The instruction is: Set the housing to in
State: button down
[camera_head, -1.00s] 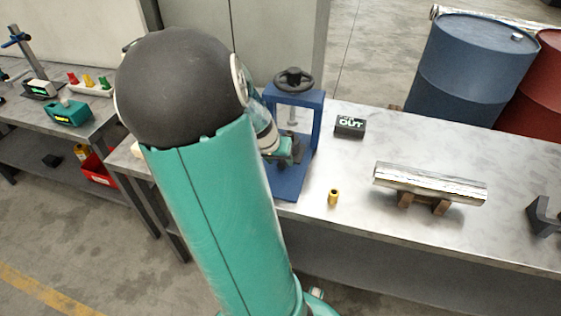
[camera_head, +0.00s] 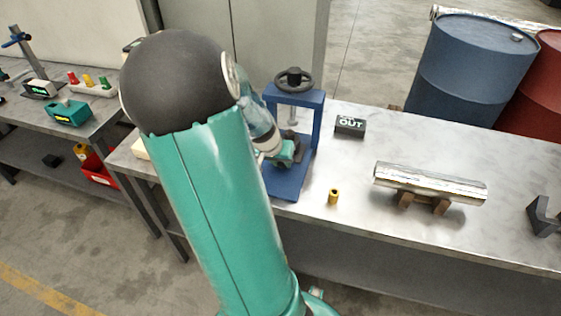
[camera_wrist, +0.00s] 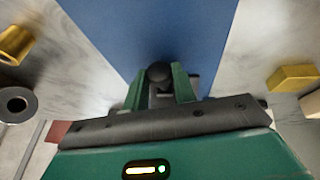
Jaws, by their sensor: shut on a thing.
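A blue press (camera_head: 316,130) with a dark handwheel (camera_head: 294,79) on top stands on the metal bench. My gripper (camera_wrist: 162,82) is at the press, low inside its frame, over the blue base plate (camera_wrist: 160,25). Its green fingers are shut on a dark, round-topped piece (camera_wrist: 158,72); I cannot tell whether this is the housing. In the head view my gripper (camera_head: 288,152) is partly hidden by my own arm and the press.
A brass bush (camera_head: 333,197) stands right of the press, near the bench's front edge. A shiny cylinder (camera_head: 430,183) lies on brown supports. The wrist view also shows a dark ring (camera_wrist: 15,104) and a brass block (camera_wrist: 292,78). Blue (camera_head: 470,65) and red (camera_head: 540,85) barrels stand behind.

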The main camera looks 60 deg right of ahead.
jog(key=shift+w+d+r, duration=0.1)
jog(key=shift+w+d, duration=0.05)
jog(key=shift+d, duration=0.75)
jog(key=shift+w+d, duration=0.15)
jog(key=shift+d, duration=0.75)
jog(key=c, duration=1.1)
grip_release()
jog(key=shift+d, duration=0.2)
jog(key=shift+a, duration=0.2)
jog(key=v, duration=1.3)
jog(key=shift+a+r, duration=0.15)
jog(key=shift+r, duration=0.15)
